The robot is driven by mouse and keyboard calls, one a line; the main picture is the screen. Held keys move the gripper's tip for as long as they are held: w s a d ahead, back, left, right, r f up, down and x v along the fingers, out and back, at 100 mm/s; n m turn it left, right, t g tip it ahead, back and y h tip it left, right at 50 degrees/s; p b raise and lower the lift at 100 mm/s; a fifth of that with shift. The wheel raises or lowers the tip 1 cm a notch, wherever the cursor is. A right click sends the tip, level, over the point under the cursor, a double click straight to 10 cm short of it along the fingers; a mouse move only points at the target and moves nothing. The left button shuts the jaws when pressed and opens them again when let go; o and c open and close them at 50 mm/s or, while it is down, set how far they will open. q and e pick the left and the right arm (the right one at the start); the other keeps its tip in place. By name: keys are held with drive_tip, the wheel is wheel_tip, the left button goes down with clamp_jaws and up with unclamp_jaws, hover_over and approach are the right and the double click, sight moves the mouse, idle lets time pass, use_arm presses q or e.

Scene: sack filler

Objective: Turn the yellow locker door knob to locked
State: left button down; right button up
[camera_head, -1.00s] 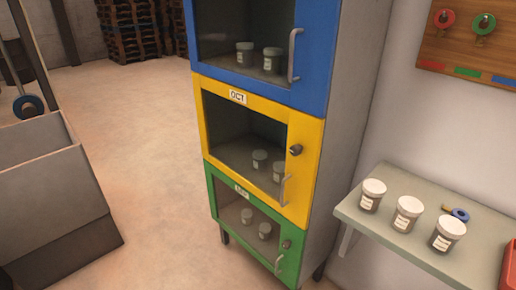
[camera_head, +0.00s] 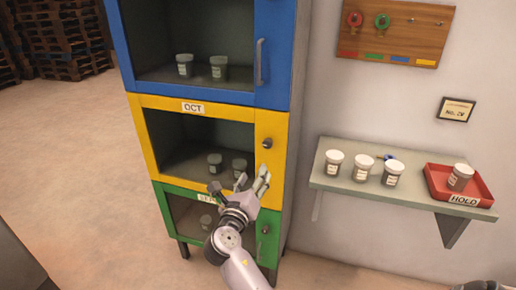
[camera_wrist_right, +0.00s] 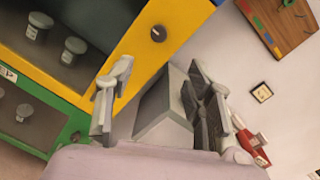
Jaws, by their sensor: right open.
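The yellow locker door (camera_head: 271,122) is the middle one of the locker stack and looks closed. It has a window and an "OCT" label. Its small dark knob (camera_head: 267,143) sits on the right side of the frame; it also shows in the right wrist view (camera_wrist_right: 158,34). The knob's setting is too small to read. My right gripper (camera_head: 253,181) is open and empty, below the knob and apart from it, in front of the lower part of the yellow door. It hides the door's handle. In the wrist view its fingers (camera_wrist_right: 155,100) are spread. My left gripper is not in view.
A blue door (camera_head: 274,55) is above and a green door (camera_head: 267,220) below. Right of the locker, a wall shelf (camera_head: 408,196) holds several white-lidded jars and a red HOLD tray (camera_head: 440,195). A pegboard (camera_head: 396,33) hangs above.

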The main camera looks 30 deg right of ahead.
sight(267, 146)
drive_tip(key=p+x, duration=0.1)
drive_tip(key=x, duration=1.5)
drive_tip(key=shift+w, duration=0.15)
drive_tip(key=shift+c, duration=0.4)
drive_tip(key=shift+f, duration=0.1)
clamp_jaws()
